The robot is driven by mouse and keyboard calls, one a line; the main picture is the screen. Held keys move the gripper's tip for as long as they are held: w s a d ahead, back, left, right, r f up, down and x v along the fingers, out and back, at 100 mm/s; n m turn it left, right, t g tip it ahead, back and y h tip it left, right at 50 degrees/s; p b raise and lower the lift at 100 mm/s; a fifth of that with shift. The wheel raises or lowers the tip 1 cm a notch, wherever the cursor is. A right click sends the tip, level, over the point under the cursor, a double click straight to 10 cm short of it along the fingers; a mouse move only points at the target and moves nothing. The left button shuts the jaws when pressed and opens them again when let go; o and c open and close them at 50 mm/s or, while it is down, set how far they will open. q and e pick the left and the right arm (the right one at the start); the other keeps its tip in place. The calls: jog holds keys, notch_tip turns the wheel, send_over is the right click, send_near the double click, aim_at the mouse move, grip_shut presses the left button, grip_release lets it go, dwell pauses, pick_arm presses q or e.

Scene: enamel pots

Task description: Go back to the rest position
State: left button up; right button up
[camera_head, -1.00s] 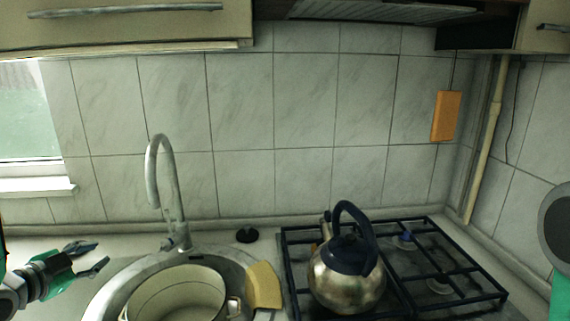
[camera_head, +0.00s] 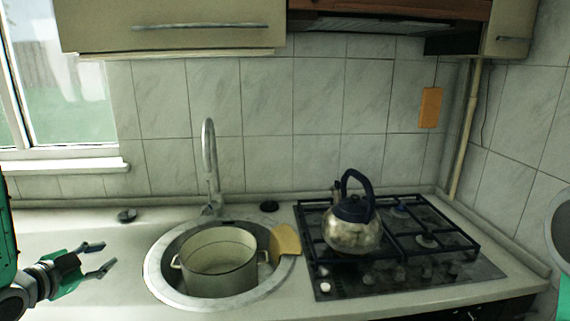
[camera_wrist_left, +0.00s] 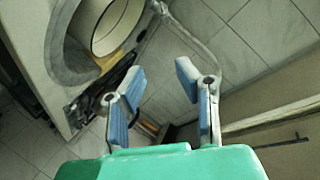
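My left gripper (camera_head: 104,260) is at the left of the head view, over the counter to the left of the sink. Its two fingers are apart with nothing between them. The left wrist view also shows the open, empty fingers (camera_wrist_left: 160,92), with blue pads. In the head view only a rounded part of my right arm shows at the right edge; its gripper is out of view. A cream enamel pot (camera_head: 218,264) stands upright in the round sink (camera_head: 166,290), apart from my left gripper. The pot also shows at the top of the left wrist view (camera_wrist_left: 117,27).
A steel kettle (camera_head: 352,236) with a dark handle stands on the gas hob (camera_head: 440,268). A yellow sponge or cloth (camera_head: 285,240) lies at the sink's right rim. The faucet (camera_head: 209,165) rises behind the sink. Counter (camera_head: 100,220) left of the sink is mostly clear.

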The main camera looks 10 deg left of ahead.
pick_arm(q)
jog(key=s+d+f+n+g+b, duration=0.25)
jog(key=s+d+f+g, duration=0.35)
jog(key=f, duration=0.6)
jog(key=s+d+f+n+g+b, duration=0.1)
jog(key=s+d+f+n+b, duration=0.2)
jog(key=d+f, duration=0.7)
jog(key=s+d+f+n+g+b, duration=0.1)
jog(key=s+d+f+g+b, duration=0.1)
jog(key=s+f, duration=0.4)
jog(key=s+d+f+n+g+b, duration=0.1)
jog(key=s+d+f+g+b, duration=0.1)
jog(key=s+d+f+g, duration=0.2)
jog(key=s+d+f, duration=0.1)
jog(key=s+f, duration=0.2)
jog(key=s, duration=0.4)
jog(key=shift+s+g, duration=0.35)
jog(key=shift+g, duration=0.05)
pick_arm(e)
notch_tip(320, 180, down, 10)
jog(key=shift+w, duration=0.35)
pick_arm(q)
jog(key=shift+a+f+n, duration=0.1)
jog(key=shift+n, duration=0.15)
pick_arm(e)
jog(key=shift+f, duration=0.1)
pick_arm(q)
jog(key=shift+w, duration=0.2)
